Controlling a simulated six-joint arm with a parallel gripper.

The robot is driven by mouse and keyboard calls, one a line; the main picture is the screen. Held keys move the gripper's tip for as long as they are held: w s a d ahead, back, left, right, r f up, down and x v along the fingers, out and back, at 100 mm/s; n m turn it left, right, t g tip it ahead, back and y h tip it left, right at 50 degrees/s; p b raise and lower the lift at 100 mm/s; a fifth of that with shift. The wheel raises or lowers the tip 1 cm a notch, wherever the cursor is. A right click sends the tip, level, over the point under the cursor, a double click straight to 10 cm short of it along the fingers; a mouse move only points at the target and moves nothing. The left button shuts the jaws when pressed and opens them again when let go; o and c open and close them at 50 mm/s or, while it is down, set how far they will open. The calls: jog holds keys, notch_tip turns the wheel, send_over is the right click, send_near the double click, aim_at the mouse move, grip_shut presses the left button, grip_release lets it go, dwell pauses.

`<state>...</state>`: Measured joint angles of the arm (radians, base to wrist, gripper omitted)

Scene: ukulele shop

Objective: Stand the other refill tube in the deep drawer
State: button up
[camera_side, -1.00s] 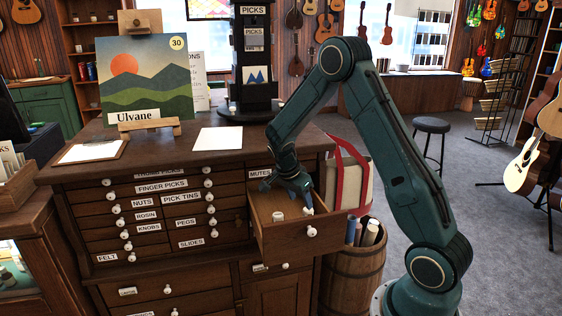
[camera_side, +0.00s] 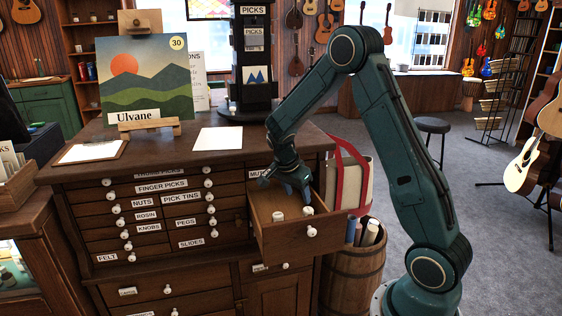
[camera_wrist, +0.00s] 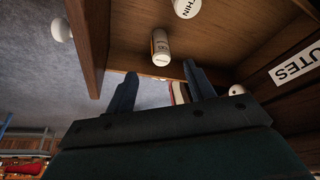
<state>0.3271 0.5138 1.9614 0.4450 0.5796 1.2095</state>
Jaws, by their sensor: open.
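The deep drawer (camera_side: 280,240) is pulled out of the cabinet's right side. Inside it, two small pale refill tubes show in the side view: a left tube (camera_side: 278,216) and a right tube (camera_side: 308,211). In the wrist view, one tube (camera_wrist: 160,47) appears to stand near the fingertips, and another, lettered THIN (camera_wrist: 187,8), is cut by the top edge. My gripper (camera_side: 296,192) is over the back part of the drawer; in the wrist view its two fingers (camera_wrist: 160,72) are apart with nothing between them. The tubes' lower ends are hard to make out.
The wooden cabinet (camera_side: 155,247) has several labelled drawers, and a paper sheet (camera_side: 218,139) lies on its top. A barrel (camera_side: 352,272) with rolls and a red-handled bag (camera_side: 352,180) stand close to the drawer's right. The drawer's walls surround the gripper's space.

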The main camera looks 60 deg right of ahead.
jog(key=s+a+r+n+t+y, duration=0.2)
jog(key=s+a+r+n+t, duration=0.3)
jog(key=a+r+n, duration=0.65)
jog(key=s+a+r+n+y, duration=0.1)
jog(key=s+a+r+n, duration=0.2)
jog(key=s, duration=0.4)
jog(key=s+a+r+n+t+y, duration=0.1)
jog(key=s+a+r+n, duration=0.3)
jog(key=s+a+n, duration=0.2)
jog(key=shift+s+a+r+t, duration=0.25)
jog(key=shift+s+a, duration=0.45)
jog(key=shift+a, duration=0.55)
